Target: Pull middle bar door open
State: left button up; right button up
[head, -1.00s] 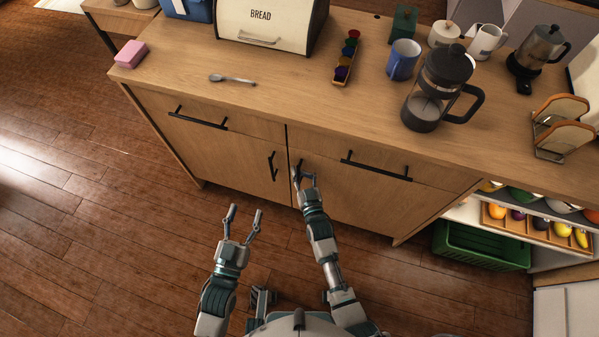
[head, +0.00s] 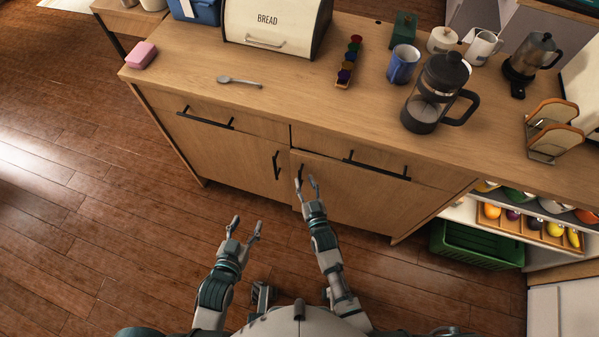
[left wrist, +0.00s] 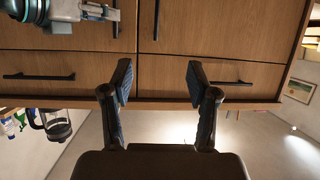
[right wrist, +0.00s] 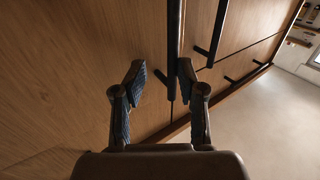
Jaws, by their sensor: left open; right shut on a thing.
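The wooden cabinet has a left door (head: 225,158) and a right door (head: 350,195), with dark upright bar handles near their meeting edges. My right gripper (head: 307,182) is at the right door's handle (head: 299,176). In the right wrist view this handle (right wrist: 174,40) runs between the fingers of my right gripper (right wrist: 160,75), which is shut on it. A dark line shows along the right door's top edge; I cannot tell how far it stands out. My left gripper (head: 246,224) is open and empty in front of the left door, apart from its handle (head: 277,166).
Drawers with bar handles (head: 205,119) (head: 376,165) sit above the doors. The counter bears a bread box (head: 270,25), spoon (head: 239,81), blue mug (head: 403,65) and French press (head: 437,92). A green crate (head: 475,246) is at the right. Floor is clear at left.

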pick_arm(q)
jog(key=s+a+f+g+y+p, duration=0.1)
jog(key=s+a+f+g+p, duration=0.1)
jog(key=s, duration=0.5)
jog(key=s+a+f+g+y+p, duration=0.1)
jog(key=s+a+f+g+p, duration=0.2)
jog(key=s+f+g, duration=0.4)
jog(key=shift+s+a+g+y+p, duration=0.25)
jog(key=shift+s+g+y+p, duration=0.15)
jog(key=shift+s+g+p, duration=0.4)
pick_arm(e)
jog(key=v, duration=1.5)
jog(key=shift+d, duration=0.25)
pick_arm(q)
jog(key=shift+w, duration=0.15)
pick_arm(e)
jog(key=shift+s, duration=0.1)
pick_arm(q)
jog(key=shift+r, duration=0.2)
pick_arm(e)
jog(key=shift+s, duration=0.1)
